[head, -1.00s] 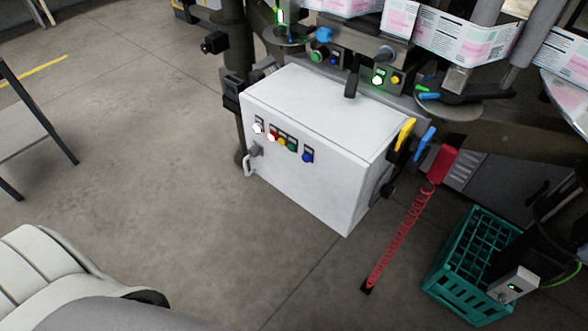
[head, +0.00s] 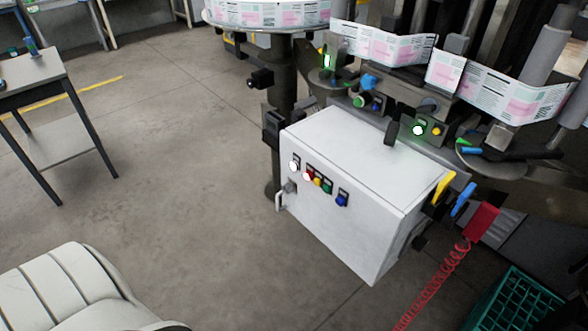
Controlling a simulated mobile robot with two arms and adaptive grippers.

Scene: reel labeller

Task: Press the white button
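The white button (head: 294,165) is at the left end of a row of buttons on the front of a white control box (head: 350,225). To its right are a red button (head: 308,175), a yellow one (head: 318,182), a green one (head: 327,187) and, set apart, a blue one (head: 341,199). Nothing covers the white button. Neither of my grippers shows in the head view.
A grey table (head: 48,105) stands at the left. A pale padded shape (head: 70,290) fills the lower left corner. A red coiled cable (head: 435,290) and a green crate (head: 515,303) are at the lower right. Open floor (head: 190,150) lies left of the box.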

